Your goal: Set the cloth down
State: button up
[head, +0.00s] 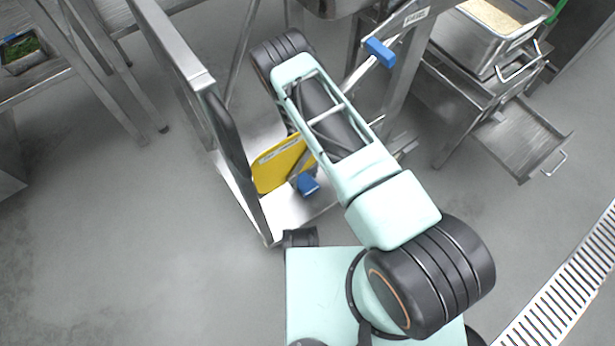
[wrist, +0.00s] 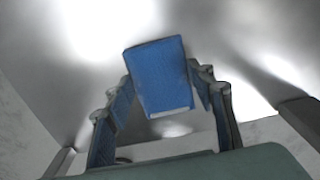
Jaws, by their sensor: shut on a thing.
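The blue cloth (wrist: 160,78) shows as a flat, folded block with a pale lower edge in the wrist view. My gripper (wrist: 163,92) has a finger on each side of it and is shut on it. A bright, smooth metal surface fills the view behind the cloth. In the head view my forearm hides most of the gripper. Two blue pieces show there, one beside a metal bar (head: 380,52) and one low beside a yellow panel (head: 280,166). I cannot tell which of them, if either, is the held cloth.
A steel frame (head: 205,85) with a low metal shelf (head: 285,212) stands around my arm. A pan of rice (head: 500,18) is on a steel stand at upper right, with an open drawer (head: 522,138) below. A drain grate (head: 560,300) lies at lower right.

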aim_at(304, 180)
jog(key=shift+f, duration=0.2)
jog(key=o, duration=1.1)
jog(key=shift+r, duration=0.1)
notch_tip(304, 180, up, 12)
jog(key=p, duration=0.4)
jog(key=shift+r, duration=0.15)
